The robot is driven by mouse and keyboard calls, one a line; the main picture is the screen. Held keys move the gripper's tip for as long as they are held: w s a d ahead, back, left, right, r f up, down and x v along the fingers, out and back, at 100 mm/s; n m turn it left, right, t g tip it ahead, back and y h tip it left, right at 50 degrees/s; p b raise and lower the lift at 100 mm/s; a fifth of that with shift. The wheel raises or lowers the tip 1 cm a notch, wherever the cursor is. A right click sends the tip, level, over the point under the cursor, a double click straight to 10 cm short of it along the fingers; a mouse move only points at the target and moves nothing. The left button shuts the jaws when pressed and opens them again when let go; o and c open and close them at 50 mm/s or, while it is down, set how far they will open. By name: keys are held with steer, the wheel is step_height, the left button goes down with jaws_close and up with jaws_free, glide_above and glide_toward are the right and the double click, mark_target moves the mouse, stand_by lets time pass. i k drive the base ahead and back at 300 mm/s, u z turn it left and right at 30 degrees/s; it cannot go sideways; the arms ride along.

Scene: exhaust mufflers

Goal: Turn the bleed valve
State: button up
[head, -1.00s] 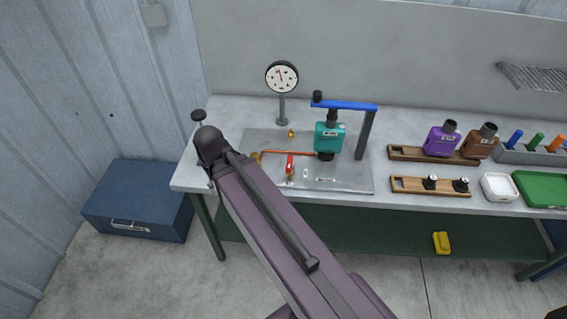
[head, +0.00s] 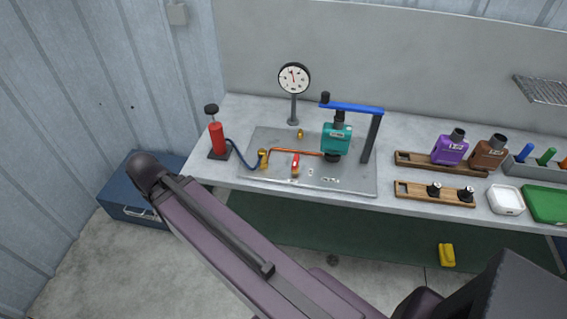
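A small valve with a red handle (head: 295,164) stands at the front of the grey metal plate (head: 352,184) on the bench. A small brass knob (head: 300,133) sits behind it; I cannot tell from any label which one is the bleed valve. A copper pipe (head: 290,151) runs from a brass fitting (head: 263,159) to below a teal muffler (head: 336,138), which stands under a blue clamp bar (head: 350,107). A round dial gauge (head: 294,78) stands behind. My purple arm crosses the lower left in front of the bench; my gripper is out of view.
A red hand pump (head: 217,138) with a blue hose stands at the bench's left end. A blue box (head: 130,207) and a yellow object (head: 447,254) lie low.

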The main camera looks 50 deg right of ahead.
mark_target(295, 164)
steer(key=u, duration=0.3)
steer(key=k, duration=1.6)
steer(key=z, duration=1.05)
steer(key=i, duration=0.9)
